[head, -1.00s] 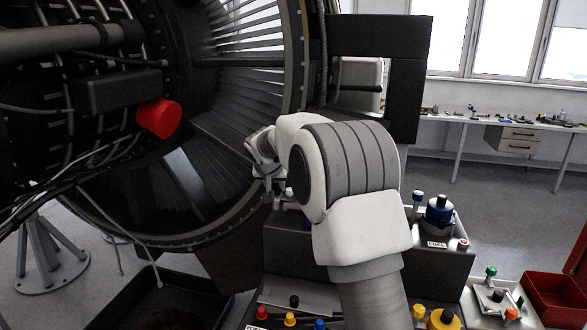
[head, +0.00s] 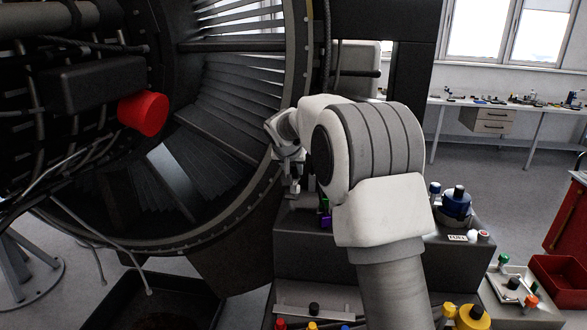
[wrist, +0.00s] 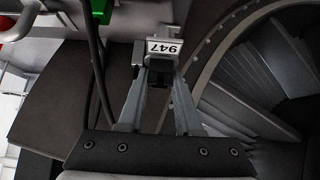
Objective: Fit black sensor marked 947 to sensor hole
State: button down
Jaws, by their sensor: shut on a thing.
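My gripper (wrist: 158,78) is shut on the black sensor (wrist: 157,80), of which only a small dark part shows between the fingertips in the wrist view. A white tag (wrist: 165,48) reading 947 sits just beyond the fingertips. In the head view my gripper (head: 292,188) hangs in front of the lower right rim of the big turbofan casing (head: 297,110); the sensor is too small to make out there. I cannot pick out the sensor hole in either view.
A red cap (head: 143,113) sticks out of the engine at left. A dark stepped stand with a blue-topped container (head: 456,205) and several coloured caps is below and right of my arm. A red tray (head: 560,275) lies at far right. Open floor shows behind.

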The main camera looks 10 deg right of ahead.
jog(key=shift+f+b, duration=0.1)
jog(key=shift+b, duration=0.35)
notch_tip(320, 180, down, 5)
jog(key=b, duration=0.4)
jog(key=shift+b, duration=0.35)
jog(key=shift+f+b, duration=2.5)
jog(key=shift+b, duration=0.55)
dwell(2.2)
jog(key=shift+c, duration=0.6)
grip_release()
jog(key=shift+r, duration=0.1)
